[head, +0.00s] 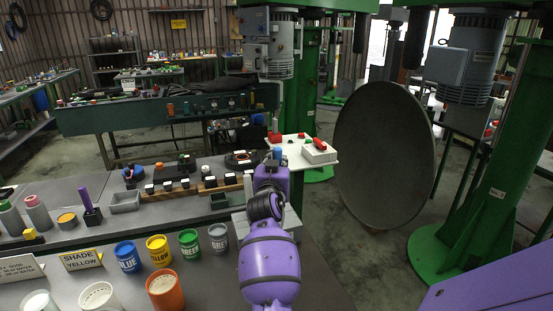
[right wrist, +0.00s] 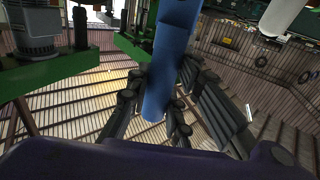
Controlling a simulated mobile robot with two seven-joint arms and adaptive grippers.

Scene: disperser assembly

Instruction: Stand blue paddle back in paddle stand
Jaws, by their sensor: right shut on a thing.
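My right arm reaches away from me in the head view, and its gripper (head: 272,168) is mostly hidden behind my purple wrist. In the right wrist view the gripper (right wrist: 153,112) is shut on the blue paddle (right wrist: 172,60), a long blue piece that runs up between the fingers to the top of the picture. A small blue part of the paddle (head: 277,153) shows above the wrist in the head view. A small dark holder (head: 93,217) with an upright purple stick is on the left bench; I cannot tell if it is the paddle stand. My left gripper is out of view.
Blue (head: 127,257), yellow, green and grey pots stand on the near bench, with an orange-rimmed cup (head: 164,291). A white panel with red parts (head: 319,153) is right of the gripper. A large dark disc (head: 385,155) and green columns stand farther right.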

